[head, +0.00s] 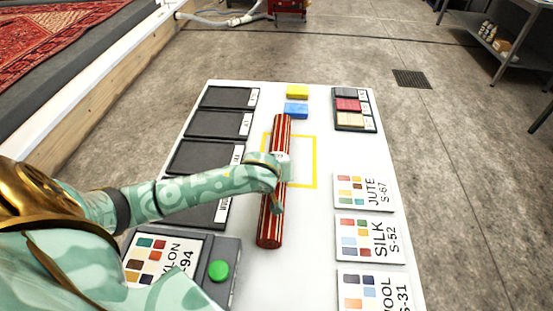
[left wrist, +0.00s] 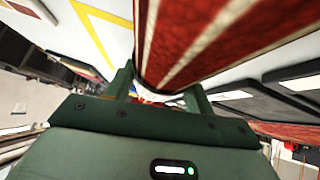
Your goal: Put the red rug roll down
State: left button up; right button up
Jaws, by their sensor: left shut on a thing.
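The red rug roll (head: 270,220) is a long red cylinder with pale stripes. It lies lengthwise over the white table (head: 330,255), crossing the left part of a yellow outlined square (head: 316,165). My left gripper (head: 279,172) is shut on the roll near its middle and hides part of it. In the left wrist view the roll (left wrist: 215,35) passes between the two green fingers of the gripper (left wrist: 165,90). I cannot tell whether the roll touches the table. My right gripper is not in view.
Black trays (head: 217,124) line the table's left side. A yellow block (head: 297,91) and a blue block (head: 296,110) lie beyond the roll's far end. A tray of blocks (head: 366,115) and swatch cards (head: 370,238) are at right. A green button (head: 218,270) is near left.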

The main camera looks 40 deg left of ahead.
pick_arm(q)
jog(key=o, duration=1.4)
jog(key=shift+s, duration=0.1)
jog(key=shift+o, duration=0.2)
